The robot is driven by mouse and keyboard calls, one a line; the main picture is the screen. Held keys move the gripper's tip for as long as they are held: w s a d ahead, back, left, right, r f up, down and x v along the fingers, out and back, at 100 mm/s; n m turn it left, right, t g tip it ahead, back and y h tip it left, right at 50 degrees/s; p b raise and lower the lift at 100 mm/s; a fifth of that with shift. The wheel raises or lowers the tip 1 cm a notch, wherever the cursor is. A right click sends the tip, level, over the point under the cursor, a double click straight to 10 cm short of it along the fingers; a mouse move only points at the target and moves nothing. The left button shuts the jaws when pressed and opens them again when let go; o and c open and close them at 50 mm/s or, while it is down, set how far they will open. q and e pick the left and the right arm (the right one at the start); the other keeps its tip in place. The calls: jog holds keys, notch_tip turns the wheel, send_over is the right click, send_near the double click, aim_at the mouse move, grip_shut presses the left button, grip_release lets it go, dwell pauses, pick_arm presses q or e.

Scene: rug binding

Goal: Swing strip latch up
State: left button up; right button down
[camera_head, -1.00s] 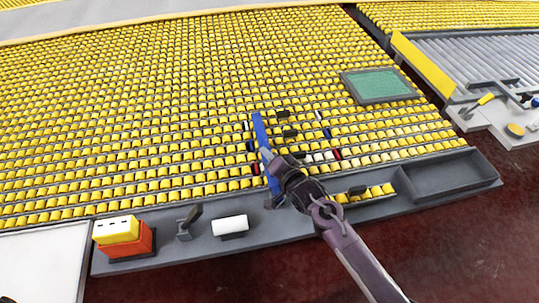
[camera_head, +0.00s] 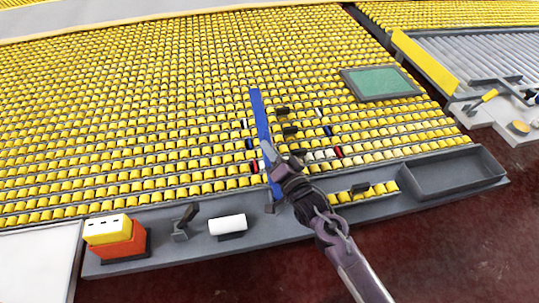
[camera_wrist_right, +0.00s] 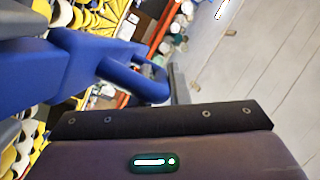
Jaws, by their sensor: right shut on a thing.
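The strip latch, a long blue bar (camera_head: 261,118), stands over the front rows of the yellow roller bed, its far end pointing up and away. Its lower part ends near the grey front ledge. My right gripper (camera_head: 272,172) is at the lower part of the bar and is shut on it; the fingers are partly hidden by the wrist. In the right wrist view the blue latch (camera_wrist_right: 85,65) shows close up with a looped handle (camera_wrist_right: 135,75) just beyond the dark gripper plate. My left gripper is not in view.
The grey ledge (camera_head: 195,255) carries an orange and yellow box (camera_head: 115,238), a small dark bracket (camera_head: 183,222) and a white roll (camera_head: 228,225). An empty grey tray (camera_head: 455,172) lies right of my arm. A green panel (camera_head: 380,83) sits on the rollers.

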jog(key=s+t+y+b, duration=0.1)
jog(key=s+r+b, duration=0.1)
jog(key=shift+d+r+n+t+y+b, duration=0.2)
jog(key=shift+n+t+y+b, duration=0.1)
jog(key=shift+n+t+y, duration=0.1)
jog(key=shift+s+d+r+n+y+b, duration=0.1)
jog(key=shift+s+r+n+y+b, duration=0.25)
jog(key=shift+s+y+b, duration=0.1)
